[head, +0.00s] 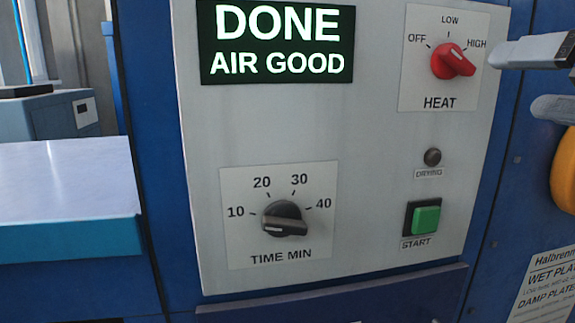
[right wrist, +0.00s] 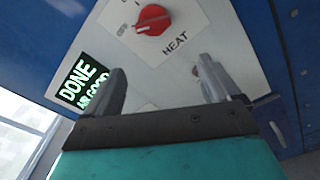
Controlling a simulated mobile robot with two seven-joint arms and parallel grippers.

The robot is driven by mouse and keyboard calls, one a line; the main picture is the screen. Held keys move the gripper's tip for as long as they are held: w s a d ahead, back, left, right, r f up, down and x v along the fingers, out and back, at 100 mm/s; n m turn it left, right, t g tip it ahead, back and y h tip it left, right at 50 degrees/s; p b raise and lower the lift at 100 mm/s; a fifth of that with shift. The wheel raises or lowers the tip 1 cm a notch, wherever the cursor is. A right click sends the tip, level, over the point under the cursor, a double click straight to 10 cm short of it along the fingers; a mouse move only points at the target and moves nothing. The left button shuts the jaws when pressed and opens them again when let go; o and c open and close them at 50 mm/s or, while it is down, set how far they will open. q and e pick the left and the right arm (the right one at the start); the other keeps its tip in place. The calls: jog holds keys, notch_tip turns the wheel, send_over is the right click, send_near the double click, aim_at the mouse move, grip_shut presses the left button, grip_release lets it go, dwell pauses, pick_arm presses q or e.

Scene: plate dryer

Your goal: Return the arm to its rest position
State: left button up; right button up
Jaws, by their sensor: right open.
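My right gripper (head: 514,82) comes in from the right edge of the head view, open and empty. Its fingers are right of the heat dial and apart from it. In the right wrist view the open jaws (right wrist: 163,88) face the panel, with nothing between them. The grey control panel (head: 385,150) has a red heat knob (head: 452,61), also seen in the right wrist view (right wrist: 152,19). Its grip slants to the lower right, below the HIGH label. The screen (head: 277,42) reads "DONE AIR GOOD". My left gripper is out of view.
A black time knob (head: 284,218), a dark drying lamp (head: 432,157) and a green start button (head: 426,220) are on the panel. A ledge (head: 330,300) juts out below. A yellow-orange rounded part (head: 565,175) is at the right edge. A pale-topped surface (head: 65,180) stands left.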

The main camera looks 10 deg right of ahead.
jog(key=w+a+f+m+g, duration=0.2)
jog(key=f+m, duration=0.2)
jog(key=f, duration=0.5)
jog(key=w+a+f+m+g, duration=0.15)
jog(key=f+m, duration=0.25)
jog(key=f, duration=0.6)
jog(key=w+a+f+m+g, duration=0.1)
jog(key=w+a+f+m, duration=0.15)
jog(key=f+m, duration=0.45)
jog(key=s+a+f+m+g+h, duration=0.1)
jog(key=s+a+f+m+g, duration=0.1)
jog(key=s+f+m+g, duration=0.7)
jog(key=s+a+f+m+g+h, duration=0.15)
jog(key=s+f+m, duration=0.35)
jog(key=s+f, duration=0.85)
pick_arm(q)
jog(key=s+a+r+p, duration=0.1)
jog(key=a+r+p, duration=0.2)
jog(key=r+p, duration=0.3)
jog(key=p, duration=0.4)
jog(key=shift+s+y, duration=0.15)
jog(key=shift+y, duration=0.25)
pick_arm(e)
jog(key=w+a+f+n+t+y, duration=0.1)
jog(key=w+a+f+t+y, duration=0.1)
jog(key=w+t, duration=0.6)
jog(key=w+a, duration=0.1)
jog(key=w, duration=0.1)
jog(key=shift+w+y, duration=0.35)
jog(key=shift+w, duration=0.05)
